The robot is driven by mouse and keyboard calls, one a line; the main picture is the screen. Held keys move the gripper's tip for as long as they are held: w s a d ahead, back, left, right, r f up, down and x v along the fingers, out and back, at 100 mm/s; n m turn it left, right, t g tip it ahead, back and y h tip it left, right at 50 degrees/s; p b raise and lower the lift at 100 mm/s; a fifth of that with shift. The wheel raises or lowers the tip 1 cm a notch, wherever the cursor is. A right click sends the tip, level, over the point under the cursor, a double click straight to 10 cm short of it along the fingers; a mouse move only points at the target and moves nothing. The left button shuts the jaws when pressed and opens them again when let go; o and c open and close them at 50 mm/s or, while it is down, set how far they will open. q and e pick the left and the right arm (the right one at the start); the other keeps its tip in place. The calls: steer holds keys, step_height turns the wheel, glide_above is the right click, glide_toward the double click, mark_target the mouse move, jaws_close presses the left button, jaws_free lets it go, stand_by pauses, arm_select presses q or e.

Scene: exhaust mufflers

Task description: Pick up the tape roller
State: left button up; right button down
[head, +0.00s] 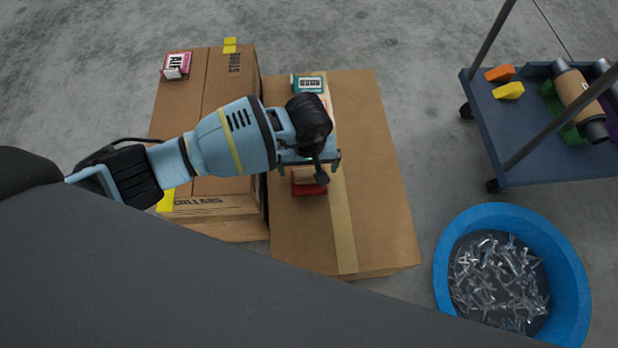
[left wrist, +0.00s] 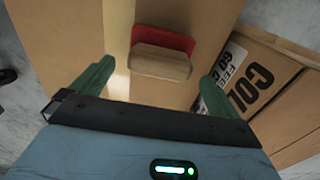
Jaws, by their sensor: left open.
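The tape roller (head: 309,188), which I take to be the red piece with a tan wooden-looking block, lies on the right cardboard box beside its pale tape strip. It also shows in the left wrist view (left wrist: 161,64), near the top centre. My left gripper (head: 310,161) is above it and hides part of it in the head view. In the left wrist view its green fingers (left wrist: 153,88) are spread wide, one to either side of the tan block, with nothing between them gripped. My right gripper is not in view.
The right cardboard box (head: 380,200) stands against another box (head: 190,110). A teal-labelled pack (head: 308,84) and a red-and-white pack (head: 176,65) lie on the boxes. A blue tub (head: 565,265) of metal parts and a blue cart (head: 500,130) stand at the right.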

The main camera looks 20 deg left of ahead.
mark_target(303, 183)
arm_select(q)
steer(key=shift+f, duration=0.35)
steer(key=shift+s+d+f, duration=0.1)
steer(key=shift+f, duration=0.2)
steer(key=f, duration=0.1)
steer(key=f+b, duration=0.1)
steer(key=f, duration=0.1)
steer(key=shift+s+f+b, duration=0.25)
steer(key=shift+f+b, duration=0.05)
steer(key=shift+b, duration=0.1)
steer(key=shift+d+f, duration=0.1)
steer(key=shift+f, duration=0.35)
steer(key=shift+w, duration=0.1)
steer(key=shift+c, duration=0.3)
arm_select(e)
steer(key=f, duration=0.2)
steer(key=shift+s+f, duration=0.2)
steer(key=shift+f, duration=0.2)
arm_select(q)
steer(key=c, duration=1)
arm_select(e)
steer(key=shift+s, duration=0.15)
